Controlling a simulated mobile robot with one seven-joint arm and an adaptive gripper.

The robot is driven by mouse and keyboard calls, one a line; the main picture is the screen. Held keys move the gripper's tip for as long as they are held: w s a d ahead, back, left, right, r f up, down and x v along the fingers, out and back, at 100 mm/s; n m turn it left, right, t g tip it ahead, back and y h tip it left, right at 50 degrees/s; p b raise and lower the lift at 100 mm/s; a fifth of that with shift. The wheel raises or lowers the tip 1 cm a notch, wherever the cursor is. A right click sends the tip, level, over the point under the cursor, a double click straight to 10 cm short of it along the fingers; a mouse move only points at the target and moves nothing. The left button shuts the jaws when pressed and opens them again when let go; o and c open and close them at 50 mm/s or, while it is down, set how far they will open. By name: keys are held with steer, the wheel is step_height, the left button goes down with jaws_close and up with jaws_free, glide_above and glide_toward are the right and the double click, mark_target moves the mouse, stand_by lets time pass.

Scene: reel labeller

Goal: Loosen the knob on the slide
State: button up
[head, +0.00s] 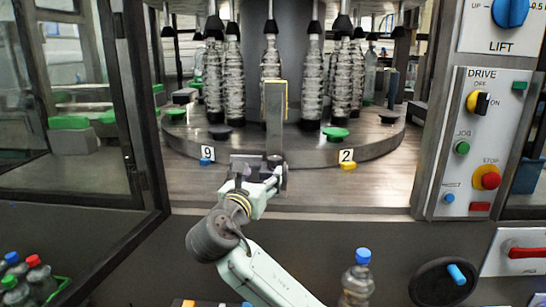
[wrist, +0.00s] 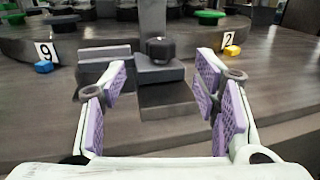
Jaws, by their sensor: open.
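The knob (wrist: 160,48) is dark and faceted. It sits on top of a grey slide block (wrist: 150,72) in the wrist view, at the foot of a grey upright. In the head view the upright (head: 274,120) has a yellow edge, and I cannot make out the knob behind my gripper (head: 260,176). My gripper also shows in the wrist view (wrist: 160,88). It is open and empty, its purple-padded fingers wide apart. The knob appears beyond the fingertips, between them in the picture, with no visible contact.
A round carousel (head: 370,146) with several bottles stands behind the upright. Number plates 9 (head: 207,153) and 2 (head: 346,155) flank my gripper. The open glass door (head: 145,150) is left, the drive panel (head: 482,140) right. The deck (head: 370,185) is clear to the right.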

mark_target(273, 162)
steer(key=shift+w+d+r, duration=0.15)
steer(key=shift+w+d, duration=0.05)
steer(key=shift+w, duration=0.25)
steer(key=p+x, duration=0.3)
steer(key=x, duration=0.6)
steer(key=c, duration=1.2)
